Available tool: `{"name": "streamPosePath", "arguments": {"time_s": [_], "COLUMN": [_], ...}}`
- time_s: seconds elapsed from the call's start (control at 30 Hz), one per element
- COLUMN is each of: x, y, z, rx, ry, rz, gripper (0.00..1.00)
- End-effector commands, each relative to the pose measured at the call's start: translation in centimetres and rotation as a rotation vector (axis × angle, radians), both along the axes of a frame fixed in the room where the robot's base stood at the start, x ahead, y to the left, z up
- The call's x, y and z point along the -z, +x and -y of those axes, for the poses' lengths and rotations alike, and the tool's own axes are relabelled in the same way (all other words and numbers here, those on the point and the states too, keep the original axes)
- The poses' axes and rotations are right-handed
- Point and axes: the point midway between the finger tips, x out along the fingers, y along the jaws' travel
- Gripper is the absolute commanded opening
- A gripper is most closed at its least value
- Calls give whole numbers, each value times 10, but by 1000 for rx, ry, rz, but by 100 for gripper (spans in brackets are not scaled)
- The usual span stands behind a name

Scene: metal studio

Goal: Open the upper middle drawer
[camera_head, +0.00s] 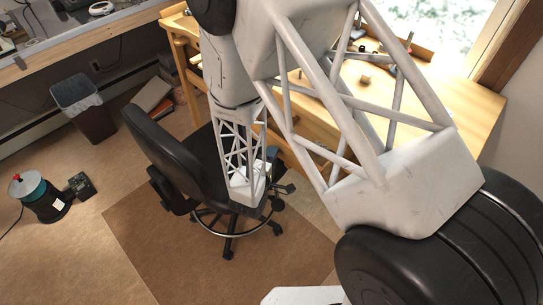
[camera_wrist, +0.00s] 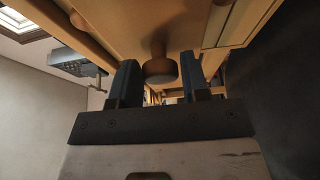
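In the wrist view, a pale wooden panel (camera_wrist: 120,25), apparently a drawer front, fills the upper middle. A round brown knob (camera_wrist: 160,70) on a short stem stands out from it. The two dark blue fingers of my gripper (camera_wrist: 158,60) are spread apart, one on each side of the knob. I cannot tell whether either finger touches it. Which drawer this is cannot be told from this close view.
A black office chair (camera_head: 175,150) stands close beside my arm. A dark bin (camera_head: 85,108) and a round teal-and-black device (camera_head: 38,195) are on the floor at left. Small items lie on the bench top.

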Motion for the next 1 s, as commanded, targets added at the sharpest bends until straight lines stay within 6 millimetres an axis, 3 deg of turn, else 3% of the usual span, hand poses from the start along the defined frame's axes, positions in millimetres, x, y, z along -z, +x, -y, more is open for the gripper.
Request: {"name": "streamPosePath", "arguments": {"time_s": [0.03, 0.27, 0.67, 1.0], "x": [0, 0, 0, 0], "y": [0, 0, -5, -29], "z": [0, 0, -5, -31], "rx": [0, 0, 0, -3], "ry": [0, 0, 1, 0], "rz": [0, 0, 1, 2], "gripper": [34, 0, 0, 0]}}
